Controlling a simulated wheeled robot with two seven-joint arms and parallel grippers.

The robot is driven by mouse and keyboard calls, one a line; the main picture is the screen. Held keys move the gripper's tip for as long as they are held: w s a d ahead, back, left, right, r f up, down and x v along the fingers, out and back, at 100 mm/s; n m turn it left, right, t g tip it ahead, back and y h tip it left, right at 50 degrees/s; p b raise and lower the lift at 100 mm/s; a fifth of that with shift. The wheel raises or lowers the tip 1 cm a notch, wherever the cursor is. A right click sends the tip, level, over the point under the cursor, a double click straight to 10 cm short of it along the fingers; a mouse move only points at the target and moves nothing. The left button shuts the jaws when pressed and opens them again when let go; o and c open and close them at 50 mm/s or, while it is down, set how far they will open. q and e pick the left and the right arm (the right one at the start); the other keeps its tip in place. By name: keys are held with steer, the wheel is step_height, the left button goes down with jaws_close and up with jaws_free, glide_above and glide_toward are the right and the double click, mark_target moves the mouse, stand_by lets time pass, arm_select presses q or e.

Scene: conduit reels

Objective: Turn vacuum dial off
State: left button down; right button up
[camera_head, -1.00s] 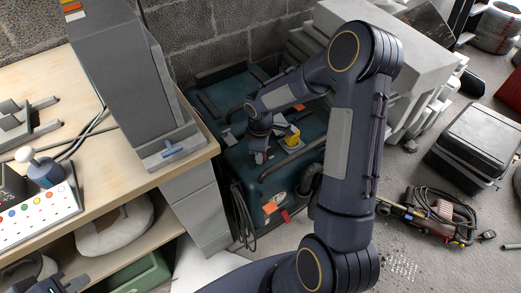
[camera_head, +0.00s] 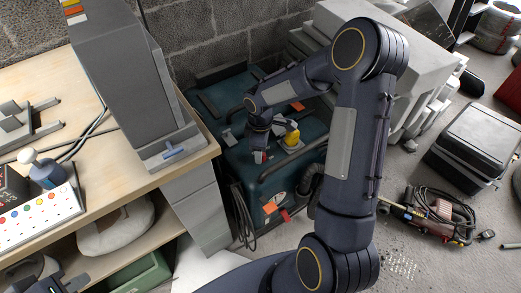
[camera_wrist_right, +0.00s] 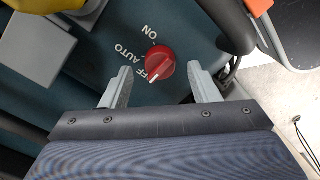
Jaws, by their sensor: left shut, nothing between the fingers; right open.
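The red vacuum dial (camera_wrist_right: 160,64) sits on the teal vacuum body (camera_wrist_right: 62,98) in the right wrist view. Its white pointer line is toward the lower left, at the partly hidden OFF label; AUTO and ON are printed further round. My right gripper (camera_wrist_right: 160,72) is open, its two fingers on either side of the dial, with visible gaps between. My left gripper (camera_head: 66,284) is shut and empty at the lower left corner.
A yellow part (camera_head: 292,136) stands on the vacuum near my right wrist. A wooden workbench (camera_head: 110,178) with a grey machine (camera_head: 125,75) is to the left. A black hose (camera_wrist_right: 232,27) runs close to the right finger. A grey case (camera_head: 475,140) lies on the floor at right.

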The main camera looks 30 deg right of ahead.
step_height(320, 180, up, 6)
steer(key=shift+f+p, duration=0.1)
steer(key=shift+p, duration=0.55)
